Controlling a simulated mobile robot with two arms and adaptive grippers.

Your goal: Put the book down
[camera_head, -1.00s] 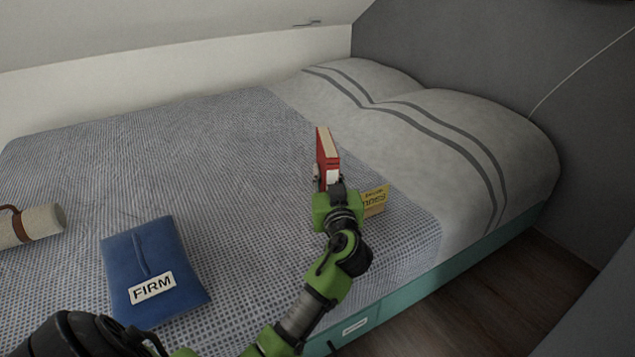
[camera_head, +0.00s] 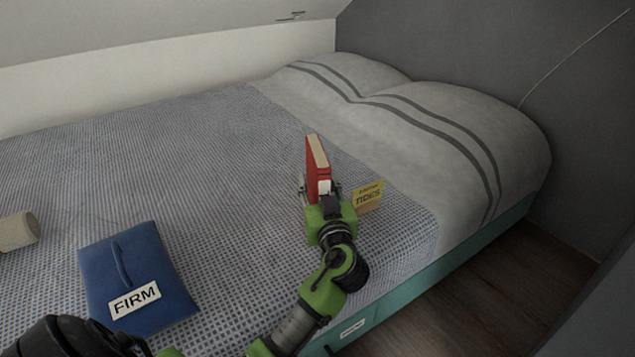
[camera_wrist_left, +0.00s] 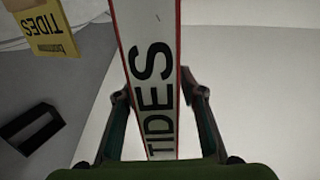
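The red book (camera_head: 317,160) stands upright between the fingers of my left gripper (camera_head: 321,188), over the bed's patterned blanket. Its pale spine (camera_wrist_left: 152,60), lettered TIDES, runs between the two fingers in the left wrist view (camera_wrist_left: 157,92). The fingers are spread, with a narrow gap beside the book on each side, so the gripper looks open around it. The book's lower end is hidden behind the gripper in the head view. A yellow card (camera_head: 368,195) reading TIDES stands just right of the book; it also shows in the wrist view (camera_wrist_left: 45,28). My right gripper is not in view.
A blue pouch (camera_head: 136,272) labelled FIRM lies on the blanket (camera_head: 190,150) at the left front. A beige roll (camera_head: 18,231) lies at the left edge. Pillows (camera_head: 440,130) fill the bed's right end. The blanket behind the book is clear.

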